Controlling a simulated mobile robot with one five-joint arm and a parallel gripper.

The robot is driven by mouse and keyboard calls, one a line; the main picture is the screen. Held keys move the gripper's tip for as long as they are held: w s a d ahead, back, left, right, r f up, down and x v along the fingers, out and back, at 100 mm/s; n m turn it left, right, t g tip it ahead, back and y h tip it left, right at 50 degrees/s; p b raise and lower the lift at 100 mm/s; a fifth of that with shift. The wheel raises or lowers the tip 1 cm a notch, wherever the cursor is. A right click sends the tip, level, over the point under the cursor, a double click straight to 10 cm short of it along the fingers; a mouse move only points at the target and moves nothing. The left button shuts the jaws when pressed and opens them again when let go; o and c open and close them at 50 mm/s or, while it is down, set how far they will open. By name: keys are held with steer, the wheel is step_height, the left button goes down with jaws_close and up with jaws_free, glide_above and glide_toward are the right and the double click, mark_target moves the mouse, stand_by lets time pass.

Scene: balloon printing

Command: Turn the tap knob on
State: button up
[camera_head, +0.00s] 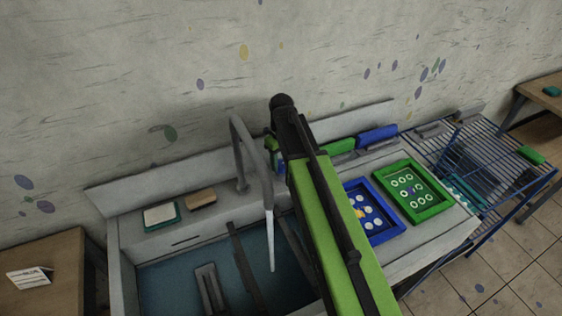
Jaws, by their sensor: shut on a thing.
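A grey tap (239,150) stands at the back of the sink, with its spout bent forward over the basin. A thin pale stream (271,245), which looks like water, hangs from the spout's end down into the basin. My green and black arm reaches from the bottom right up to a black joint just right of the tap. A small green part shows beside this joint. My gripper's jaws are hidden behind the arm, so I cannot see what they touch. I cannot make out the tap knob; it is probably hidden behind the arm too.
The sink basin (170,285) holds dark long items. A sponge (201,199) and a teal-edged block (160,215) lie on its back ledge. Blue (384,225) and green (425,207) frames lie on the right counter. A wire rack (475,150) stands farther right, a wooden table (60,255) left.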

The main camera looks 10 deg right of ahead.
mark_target(281, 164)
steer(key=o, duration=1.4)
steer(key=shift+c, duration=0.2)
steer(key=shift+r, duration=0.1)
step_height(281, 164, up, 17)
steer(key=p, duration=1.7)
steer(key=shift+r, duration=0.15)
